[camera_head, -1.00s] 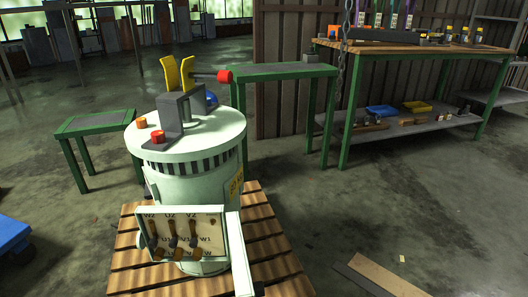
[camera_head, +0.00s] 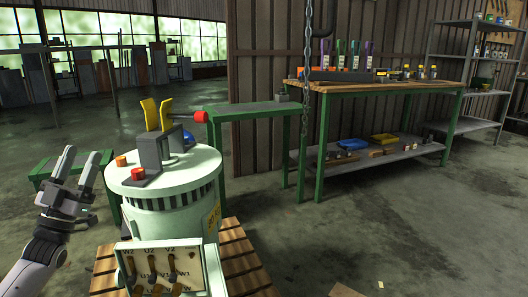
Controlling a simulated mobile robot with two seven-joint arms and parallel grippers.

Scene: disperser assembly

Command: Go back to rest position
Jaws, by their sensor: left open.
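My left gripper (camera_head: 82,166) is in the head view at the left, with its two fingers pointing up and apart. It is open and nothing shows between the fingers. It stands to the left of the pale green cylindrical machine (camera_head: 168,218), apart from it in the picture. The machine carries a grey bracket (camera_head: 152,152), yellow plates (camera_head: 157,114), a red-ended part (camera_head: 200,117) and orange and red caps (camera_head: 121,161) on top. A terminal box (camera_head: 160,270) with lettering is on its front. My right gripper is not in view.
The machine stands on a wooden pallet (camera_head: 243,262). A low green table (camera_head: 42,172) is behind my left gripper. A green bench (camera_head: 248,106), a wooden-topped workbench (camera_head: 385,86) and a hanging chain (camera_head: 306,75) are behind. The floor at right (camera_head: 440,225) is mostly clear.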

